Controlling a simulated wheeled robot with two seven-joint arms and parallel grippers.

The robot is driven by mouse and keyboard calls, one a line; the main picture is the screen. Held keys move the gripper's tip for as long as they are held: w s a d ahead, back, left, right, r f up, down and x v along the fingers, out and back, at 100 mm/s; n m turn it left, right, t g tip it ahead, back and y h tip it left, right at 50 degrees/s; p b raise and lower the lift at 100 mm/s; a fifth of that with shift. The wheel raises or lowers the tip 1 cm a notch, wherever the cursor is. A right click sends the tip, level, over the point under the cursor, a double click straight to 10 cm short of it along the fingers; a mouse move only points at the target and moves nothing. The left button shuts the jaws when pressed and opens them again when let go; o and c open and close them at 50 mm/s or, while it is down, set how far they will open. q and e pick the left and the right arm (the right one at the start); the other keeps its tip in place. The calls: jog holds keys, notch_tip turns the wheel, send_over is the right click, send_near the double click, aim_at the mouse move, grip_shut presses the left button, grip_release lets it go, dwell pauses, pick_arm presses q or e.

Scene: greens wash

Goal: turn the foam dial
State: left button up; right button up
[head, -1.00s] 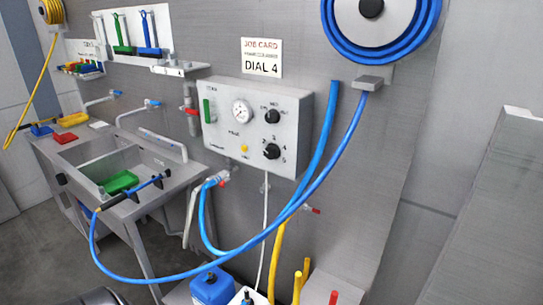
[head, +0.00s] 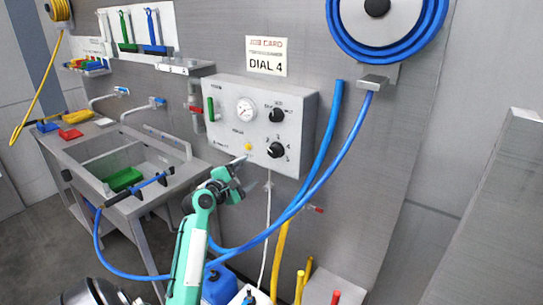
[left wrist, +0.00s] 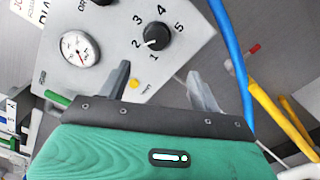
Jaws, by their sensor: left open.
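The foam dial is the lower black knob (head: 277,150) on the grey control box (head: 225,150), with numbers around it. In the left wrist view the knob (left wrist: 157,36) shows numbers 1 to 5, and its white pointer faces lower left, by 2 and 1. My left gripper (head: 246,173) is just below and left of the knob in the head view. In the left wrist view its two fingers (left wrist: 160,78) are spread, empty and short of the knob. A job card (head: 266,56) above the box reads DIAL 4. My right gripper is not in view.
A second black knob (head: 277,115), a round gauge (head: 246,111) and a yellow button (head: 248,147) share the box. A blue hose (head: 338,150) hangs right of it. A sink (head: 120,165) stands left. Yellow pipes (head: 279,262) and a blue container (head: 217,287) are below.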

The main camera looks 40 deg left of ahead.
aim_at(273, 153)
pick_arm(q)
jog(key=w+p, duration=0.1)
jog(key=w, duration=0.3)
jog(key=w+a+p, duration=0.1)
jog(key=w, duration=0.3)
jog(key=w+p, duration=0.2)
jog(key=w, duration=0.2)
jog(key=shift+w+a+r, duration=0.25)
jog(key=shift+r, duration=0.1)
jog(key=shift+w+a, duration=0.1)
jog(key=shift+w, duration=0.45)
jog(key=shift+c, duration=0.5)
jog(key=shift+f, duration=0.1)
jog(key=c, duration=0.9)
